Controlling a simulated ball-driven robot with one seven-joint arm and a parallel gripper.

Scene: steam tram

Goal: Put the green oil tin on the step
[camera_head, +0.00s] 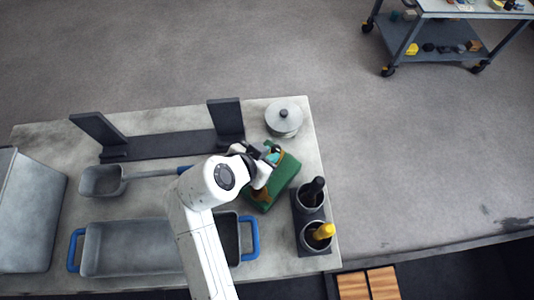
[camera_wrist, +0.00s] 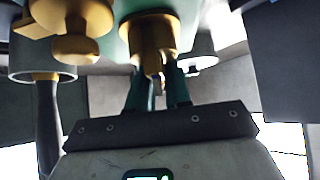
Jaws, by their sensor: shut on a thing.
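The green oil tin (camera_head: 284,178) is a green box with brass fittings at the right side of the worktop, partly hidden by my wrist. My gripper (camera_head: 268,157) is over its top. In the wrist view my gripper (camera_wrist: 158,76) is shut on a brass fitting (camera_wrist: 149,32) of the tin, whose green body shows behind it. I cannot tell whether the tin rests on the worktop or hangs just above it. A slatted wooden surface (camera_head: 368,284), possibly the step, lies at the bottom edge, right of the worktop, cut off by the frame.
On the worktop (camera_head: 292,266) stand a lidded grey pot (camera_head: 284,117), a dark holder (camera_head: 315,234) with two cups, a grey scoop (camera_head: 102,181), a blue-handled tray (camera_head: 125,247) and a dark rack (camera_head: 170,146). A loaded trolley (camera_head: 450,50) is at the upper right. Open floor lies between.

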